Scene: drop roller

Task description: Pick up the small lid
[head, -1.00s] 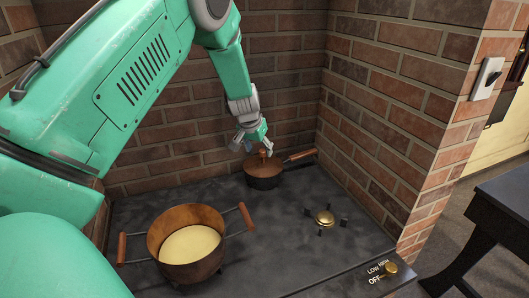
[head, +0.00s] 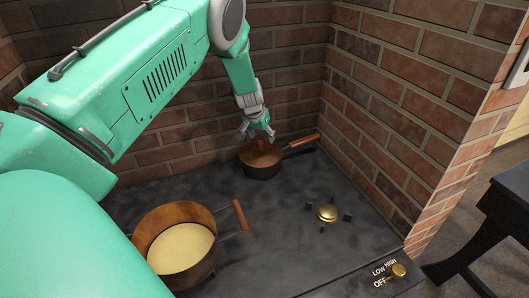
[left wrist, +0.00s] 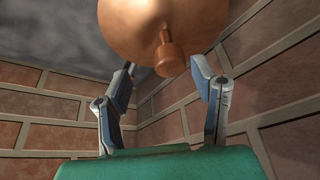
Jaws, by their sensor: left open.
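The small lid (head: 264,159) is copper coloured and sits on a small dark saucepan (head: 262,170) at the back of the stove. In the left wrist view the lid (left wrist: 135,30) shows its round top and its knob (left wrist: 168,56). My left gripper (head: 258,137) is just above the lid in the head view and hides its knob there. In the left wrist view my left gripper (left wrist: 166,74) is open, its two fingers apart on either side of the knob and not closed on it. My right gripper is not in view.
A larger copper pot (head: 178,212) with pale contents stands at front left. The saucepan's wooden handle (head: 303,140) points right. A brass burner (head: 327,212) and a brass control knob (head: 398,270) are at right. Brick walls (head: 385,110) enclose the back and right.

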